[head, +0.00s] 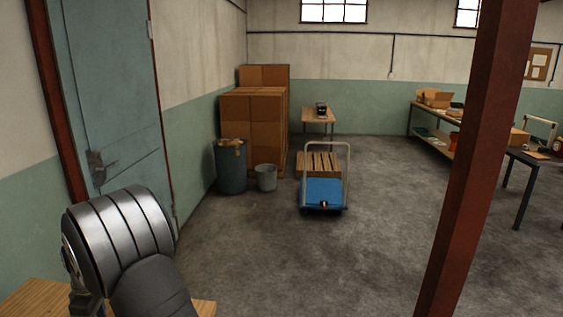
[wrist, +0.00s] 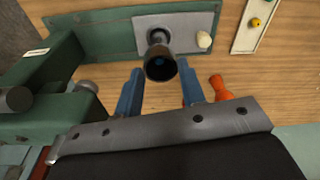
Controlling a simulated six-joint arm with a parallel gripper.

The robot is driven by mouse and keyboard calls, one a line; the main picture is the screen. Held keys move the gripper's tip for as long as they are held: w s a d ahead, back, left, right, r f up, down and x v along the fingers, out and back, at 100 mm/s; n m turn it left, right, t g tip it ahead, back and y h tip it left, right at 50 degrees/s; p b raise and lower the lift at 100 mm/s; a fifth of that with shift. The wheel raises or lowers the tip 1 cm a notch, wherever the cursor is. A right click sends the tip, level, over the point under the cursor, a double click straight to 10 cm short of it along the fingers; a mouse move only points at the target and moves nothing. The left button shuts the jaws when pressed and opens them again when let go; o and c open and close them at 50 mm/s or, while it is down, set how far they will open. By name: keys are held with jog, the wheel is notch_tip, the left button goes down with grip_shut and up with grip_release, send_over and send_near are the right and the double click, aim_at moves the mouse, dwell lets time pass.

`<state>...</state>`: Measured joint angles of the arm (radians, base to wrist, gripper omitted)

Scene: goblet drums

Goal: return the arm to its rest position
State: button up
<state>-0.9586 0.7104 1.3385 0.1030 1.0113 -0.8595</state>
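My gripper (wrist: 160,72) shows in the wrist view with its two blue fingers spread apart and nothing held between them. In the head view, a grey banded part of my arm is at the lower left, above a wooden tabletop (head: 35,298); the gripper does not show there.
An orange goblet-shaped piece (wrist: 219,88) is right of the fingers. A cream piece (wrist: 204,40) sits on a grey pad. A green machine (wrist: 50,75) crowds the left. A red post (head: 478,160) and blue trolley (head: 323,192) stand in the room.

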jog(key=shift+f, duration=0.2)
notch_tip(320, 180, up, 17)
jog(key=d, duration=0.2)
jog(key=f, duration=0.6)
jog(key=a+f, duration=0.1)
jog(key=f, duration=0.5)
jog(key=a+f, duration=0.1)
jog(key=f, duration=0.5)
notch_tip(320, 180, up, 6)
jog(key=shift+s+r, duration=0.15)
jog(key=shift+r, duration=0.1)
jog(key=s+d+f, duration=0.4)
jog(key=s+f, duration=0.3)
jog(key=s, duration=0.5)
jog(key=s+a+f, duration=0.4)
jog(key=a, duration=0.1)
jog(key=s+a+f, duration=0.2)
jog(key=a, duration=0.1)
jog(key=shift+s, duration=0.1)
jog(key=f, duration=0.2)
jog(key=s+a+f, duration=0.1)
jog(key=shift+f, duration=0.85)
